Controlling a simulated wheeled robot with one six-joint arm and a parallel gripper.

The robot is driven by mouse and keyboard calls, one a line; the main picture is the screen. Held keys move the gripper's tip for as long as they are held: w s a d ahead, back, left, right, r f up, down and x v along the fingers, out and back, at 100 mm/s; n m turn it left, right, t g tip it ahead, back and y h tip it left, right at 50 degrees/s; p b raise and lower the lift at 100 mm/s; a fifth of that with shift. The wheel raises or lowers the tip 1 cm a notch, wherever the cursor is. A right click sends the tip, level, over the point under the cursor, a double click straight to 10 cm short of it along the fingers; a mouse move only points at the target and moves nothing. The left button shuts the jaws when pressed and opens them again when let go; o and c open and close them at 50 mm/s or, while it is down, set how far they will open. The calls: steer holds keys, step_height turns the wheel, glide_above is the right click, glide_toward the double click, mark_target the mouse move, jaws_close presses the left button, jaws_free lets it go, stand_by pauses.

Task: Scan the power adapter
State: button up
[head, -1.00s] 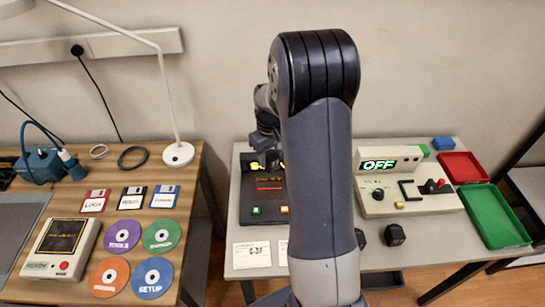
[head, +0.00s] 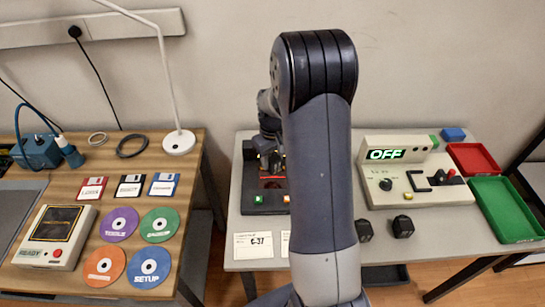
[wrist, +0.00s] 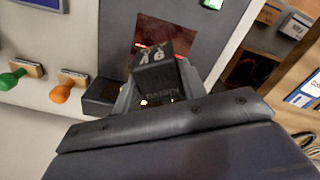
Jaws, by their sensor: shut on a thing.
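The black power adapter (wrist: 160,70) is a small block with pale markings on its top. My gripper (wrist: 158,92) is shut on it in the wrist view. It is held over the dark scanner (wrist: 204,50), in front of a red-lit window (wrist: 165,36). I cannot tell whether it touches the scanner. In the head view the scanner (head: 263,203) is at the left of the grey table, with a green and an orange button on its front. My gripper (head: 271,158) is above its back part there, and my arm hides part of it.
Two black blocks (head: 403,227) (head: 365,230) stand at the table's front. A beige tester (head: 415,188) reading OFF, a red tray (head: 472,158) and a green tray (head: 505,210) are to the right. Label cards (head: 253,245) lie at the front left. A wooden table with disks is further left.

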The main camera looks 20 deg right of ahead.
steer(key=shift+r, duration=0.1)
steer(key=shift+r+p, duration=2.05)
steer(key=shift+r, duration=0.9)
